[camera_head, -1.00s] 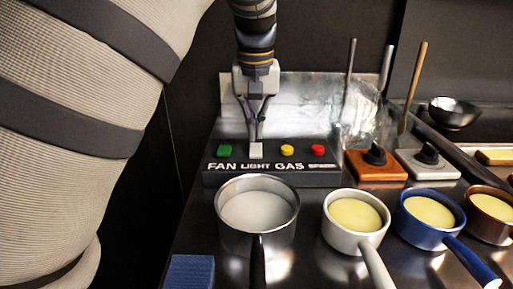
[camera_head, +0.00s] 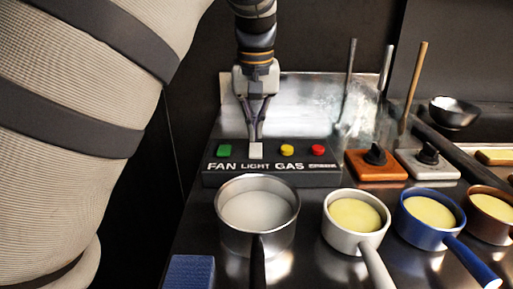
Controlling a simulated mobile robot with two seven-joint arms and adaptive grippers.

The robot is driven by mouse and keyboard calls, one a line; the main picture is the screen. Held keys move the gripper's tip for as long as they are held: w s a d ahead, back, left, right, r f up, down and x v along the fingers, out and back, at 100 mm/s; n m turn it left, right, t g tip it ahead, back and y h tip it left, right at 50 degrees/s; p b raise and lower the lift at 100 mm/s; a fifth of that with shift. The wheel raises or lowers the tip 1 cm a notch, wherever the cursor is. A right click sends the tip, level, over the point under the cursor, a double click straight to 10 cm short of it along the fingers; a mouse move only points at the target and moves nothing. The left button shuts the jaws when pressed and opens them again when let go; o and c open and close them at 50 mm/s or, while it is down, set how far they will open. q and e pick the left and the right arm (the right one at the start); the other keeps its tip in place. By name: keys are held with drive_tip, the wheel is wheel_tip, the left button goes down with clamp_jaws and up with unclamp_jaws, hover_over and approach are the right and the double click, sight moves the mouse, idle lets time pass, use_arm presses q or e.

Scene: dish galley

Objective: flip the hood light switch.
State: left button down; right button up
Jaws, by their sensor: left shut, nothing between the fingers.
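The hood light switch (camera_head: 256,151) is a small white block above the word LIGHT on a dark control box (camera_head: 225,179). A green button (camera_head: 224,151) sits to its left above FAN. A yellow button (camera_head: 287,150) and a red button (camera_head: 317,150) sit to its right. My left gripper (camera_head: 254,139) points down with its fingertips together and nothing between them. The tips are right at the top of the white switch; I cannot tell whether they touch it. My right gripper is not in view.
A steel pot (camera_head: 226,226) of white liquid stands just in front of the box. A white pan (camera_head: 350,239), a blue pan (camera_head: 424,234) and a brown pan (camera_head: 478,222) stand to the right. Two knobs on an orange block (camera_head: 374,172) and a white block (camera_head: 440,170) are beside the box.

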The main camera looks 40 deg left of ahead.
sight(256, 145)
use_arm(q)
drive_tip(key=shift+f, duration=1.2)
idle(0.6)
drive_tip(key=shift+r, duration=3.55)
